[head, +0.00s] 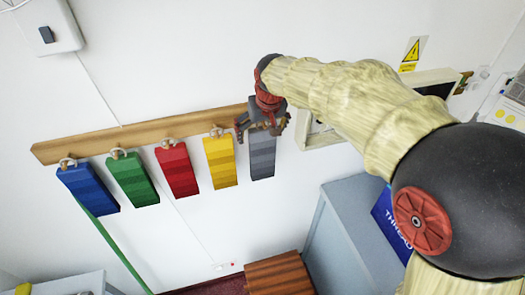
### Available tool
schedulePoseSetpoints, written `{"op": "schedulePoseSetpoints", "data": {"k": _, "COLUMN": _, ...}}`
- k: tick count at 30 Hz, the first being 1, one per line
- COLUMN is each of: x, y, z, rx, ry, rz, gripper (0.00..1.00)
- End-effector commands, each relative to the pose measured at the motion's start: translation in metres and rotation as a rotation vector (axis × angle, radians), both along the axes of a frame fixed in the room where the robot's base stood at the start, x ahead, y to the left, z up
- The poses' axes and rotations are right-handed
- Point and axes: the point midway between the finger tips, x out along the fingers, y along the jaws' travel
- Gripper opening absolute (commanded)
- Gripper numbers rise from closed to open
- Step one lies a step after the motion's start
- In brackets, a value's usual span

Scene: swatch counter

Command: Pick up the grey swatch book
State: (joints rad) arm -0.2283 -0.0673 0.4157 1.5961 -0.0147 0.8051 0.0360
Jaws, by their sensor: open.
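The grey swatch book (262,156) hangs at the right end of a row on a wooden wall rail (85,142). It has bands of lighter and darker grey. My gripper (262,128) is at the top of the grey swatch book in the head view and hides its upper end and its hook. The fingers are spread apart and open. I cannot tell whether they touch the book. My arm comes in from the right.
Blue (88,188), green (132,179), red (177,170) and yellow (220,161) swatch books hang to the left on the same rail. A framed item (320,138) is on the wall just right of my gripper. A grey-blue cabinet (345,235) stands below right.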

Motion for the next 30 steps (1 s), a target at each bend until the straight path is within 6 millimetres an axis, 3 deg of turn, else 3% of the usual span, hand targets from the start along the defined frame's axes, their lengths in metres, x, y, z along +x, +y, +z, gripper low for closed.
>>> {"op": "schedulePoseSetpoints", "data": {"k": 15, "x": 0.016, "y": -0.005, "z": -0.055, "rx": 0.0, "ry": 0.0, "rz": 0.0, "gripper": 0.89}}
{"op": "schedulePoseSetpoints", "data": {"k": 23, "x": 0.017, "y": -0.005, "z": -0.058, "rx": 0.0, "ry": -0.001, "rz": 0.0, "gripper": 0.89}}
{"op": "schedulePoseSetpoints", "data": {"k": 30, "x": 0.017, "y": -0.005, "z": -0.058, "rx": 0.0, "ry": -0.001, "rz": 0.0, "gripper": 0.76}}
